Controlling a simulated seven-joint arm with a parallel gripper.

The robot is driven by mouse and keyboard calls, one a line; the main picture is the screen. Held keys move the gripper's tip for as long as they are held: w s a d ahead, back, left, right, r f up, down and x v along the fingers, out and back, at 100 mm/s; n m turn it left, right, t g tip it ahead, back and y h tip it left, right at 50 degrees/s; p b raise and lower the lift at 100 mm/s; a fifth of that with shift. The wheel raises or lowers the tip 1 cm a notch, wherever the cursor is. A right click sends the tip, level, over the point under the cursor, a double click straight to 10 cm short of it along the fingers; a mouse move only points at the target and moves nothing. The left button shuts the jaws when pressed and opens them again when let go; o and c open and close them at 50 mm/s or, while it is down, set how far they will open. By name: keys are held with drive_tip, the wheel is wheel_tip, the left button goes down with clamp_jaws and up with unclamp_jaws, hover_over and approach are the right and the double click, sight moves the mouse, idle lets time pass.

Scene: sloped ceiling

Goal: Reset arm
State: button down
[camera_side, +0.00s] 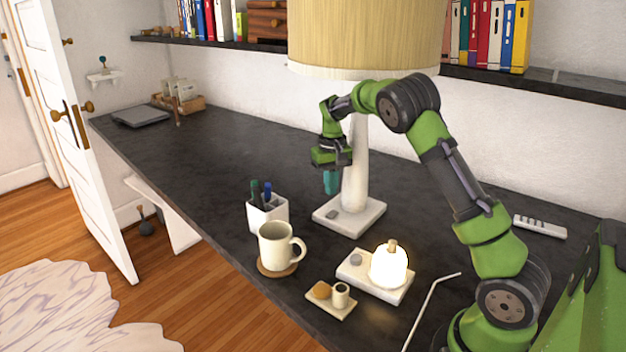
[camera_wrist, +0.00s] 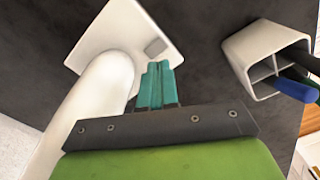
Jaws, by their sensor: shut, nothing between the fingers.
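My green arm reaches over the dark desk (camera_side: 150,150) from the right. My gripper (camera_side: 331,190) points down beside the white stem of the large lamp (camera_side: 356,190), with its teal fingers shut and empty. In the wrist view my gripper (camera_wrist: 161,68) shows its teal fingers side by side, near the lamp's square white base (camera_wrist: 125,30). The fingertips are above the desk, and I cannot tell whether they touch the lamp.
A pen holder (camera_side: 268,215) and a mug (camera_side: 277,246) on a coaster stand front left of the lamp. A glowing small lamp (camera_side: 388,268), a small tray (camera_side: 345,307) and a remote (camera_side: 540,226) are nearer my base. A wall shelf (camera_side: 560,84) runs behind. The desk's left part is mostly clear.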

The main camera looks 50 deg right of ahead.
drive_tip(key=shift+d+f, duration=0.15)
drive_tip(key=shift+f, duration=0.05)
drive_tip(key=s+a+r+t, duration=0.2)
drive_tip(key=s+a+r, duration=0.2)
drive_tip(key=s+a, duration=0.3)
drive_tip(key=s+a+r+n+t+y, duration=0.1)
drive_tip(key=s+a+r+t, duration=0.1)
drive_tip(key=s+a+r, duration=0.3)
drive_tip(key=s+a+r+n+t+y, duration=0.1)
drive_tip(key=s+a+r+t, duration=0.2)
drive_tip(key=s+a, duration=0.7)
wheel_tip(320, 180, up, 2)
drive_tip(key=shift+s+a+r, duration=0.1)
drive_tip(key=shift+s+a, duration=0.25)
drive_tip(key=shift+a, duration=0.5)
